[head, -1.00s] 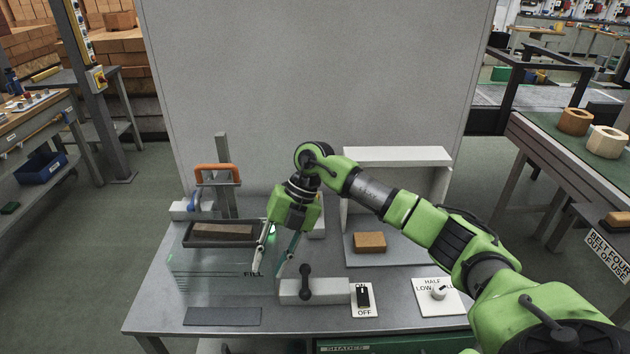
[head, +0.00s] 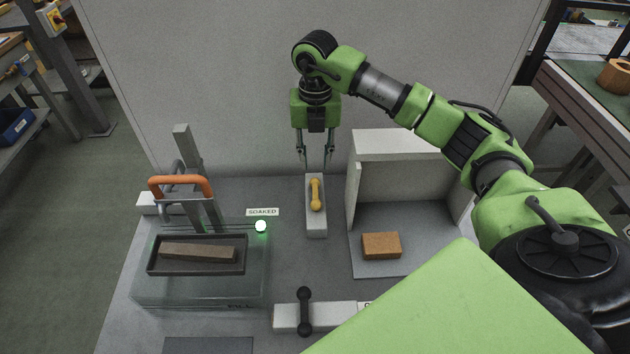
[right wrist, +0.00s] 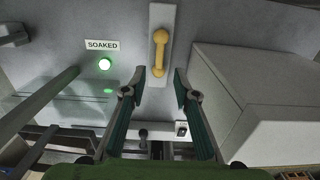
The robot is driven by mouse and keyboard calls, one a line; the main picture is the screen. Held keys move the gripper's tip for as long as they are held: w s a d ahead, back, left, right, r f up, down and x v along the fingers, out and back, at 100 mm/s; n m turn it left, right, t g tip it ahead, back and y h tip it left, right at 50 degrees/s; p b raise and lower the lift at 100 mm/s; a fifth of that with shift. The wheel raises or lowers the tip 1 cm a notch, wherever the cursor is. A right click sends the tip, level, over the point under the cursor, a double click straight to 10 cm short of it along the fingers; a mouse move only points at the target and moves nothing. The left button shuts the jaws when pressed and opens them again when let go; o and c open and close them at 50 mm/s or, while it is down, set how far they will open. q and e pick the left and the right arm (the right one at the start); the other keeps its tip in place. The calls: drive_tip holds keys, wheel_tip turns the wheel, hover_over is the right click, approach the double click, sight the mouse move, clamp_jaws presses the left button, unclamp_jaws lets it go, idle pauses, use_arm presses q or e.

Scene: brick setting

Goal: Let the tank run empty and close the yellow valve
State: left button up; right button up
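The yellow valve handle (head: 316,194) sits on a pale upright block (head: 316,228) behind the tank's right side, lying lengthwise along it. It also shows in the right wrist view (right wrist: 160,50). The clear tank (head: 160,298) stands at the left; I cannot tell its water level. My right gripper (head: 317,168) points down at the far end of the yellow valve's block. Its fingers are apart with nothing between them, as the right wrist view (right wrist: 160,88) shows. My left gripper is not in view.
A dark tray (head: 152,262) with a brown bar (head: 198,252) is at the tank. A green lamp (head: 261,226) glows by the SOAKED sign (head: 262,211). A black-handled valve (head: 304,312) is in front. A white shelf (head: 400,145) and brick (head: 381,245) stand right.

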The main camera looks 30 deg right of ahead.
sight(315, 189)
wheel_tip(315, 189, down, 10)
drive_tip(key=shift+f+p, duration=0.1)
drive_tip(key=shift+p, duration=0.95)
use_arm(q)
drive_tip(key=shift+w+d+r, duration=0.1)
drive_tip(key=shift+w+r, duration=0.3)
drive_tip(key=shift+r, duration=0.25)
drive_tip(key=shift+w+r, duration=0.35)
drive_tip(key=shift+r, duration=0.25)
use_arm(e)
drive_tip(key=shift+f, duration=0.25)
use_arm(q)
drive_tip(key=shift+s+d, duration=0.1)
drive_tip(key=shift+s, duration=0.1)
use_arm(e)
clamp_jaws()
